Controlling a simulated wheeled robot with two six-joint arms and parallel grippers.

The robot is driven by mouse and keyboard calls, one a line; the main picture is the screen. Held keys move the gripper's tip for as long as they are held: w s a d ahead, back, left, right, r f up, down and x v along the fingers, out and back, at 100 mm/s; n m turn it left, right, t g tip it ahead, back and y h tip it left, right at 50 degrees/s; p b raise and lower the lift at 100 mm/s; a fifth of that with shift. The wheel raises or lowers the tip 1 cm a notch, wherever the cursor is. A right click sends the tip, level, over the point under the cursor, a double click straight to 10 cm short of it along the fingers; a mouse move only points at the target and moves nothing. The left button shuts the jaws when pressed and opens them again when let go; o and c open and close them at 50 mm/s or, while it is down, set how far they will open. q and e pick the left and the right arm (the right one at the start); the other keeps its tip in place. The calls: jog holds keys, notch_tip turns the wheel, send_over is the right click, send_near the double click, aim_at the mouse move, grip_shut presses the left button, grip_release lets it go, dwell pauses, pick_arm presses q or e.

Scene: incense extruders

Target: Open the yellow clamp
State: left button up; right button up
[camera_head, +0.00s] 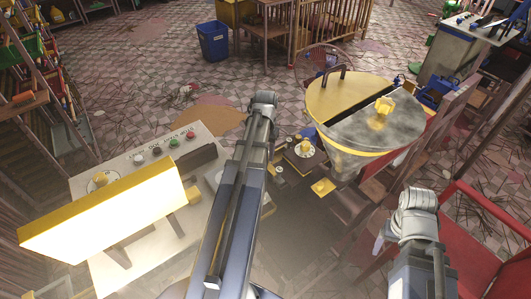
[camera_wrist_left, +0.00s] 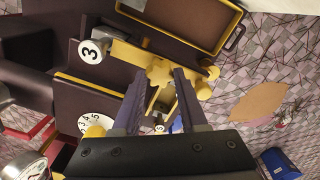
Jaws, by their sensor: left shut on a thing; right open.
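In the left wrist view, my left gripper (camera_wrist_left: 160,88) has its fingers on either side of a yellow star-shaped piece, which I take to be the yellow clamp (camera_wrist_left: 158,72). The gripper is shut on it. The piece sits by a yellow bar below an open yellow-rimmed tray. In the head view my left arm reaches up the middle, and its fingertips are hidden. My right gripper (camera_head: 381,240) is at the lower right, open and apart from the machine, its fingers small and hard to make out.
A yellow-rimmed hopper (camera_head: 340,95) with a grey half lid stands right of my left arm. A control panel (camera_head: 130,165) with a bright yellow-framed screen (camera_head: 110,212) is at left. A red frame (camera_head: 475,235) is near my right arm. A blue bin (camera_head: 213,41) stands on the floor behind.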

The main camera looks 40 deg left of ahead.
pick_arm(q)
grip_shut()
dwell(0.8)
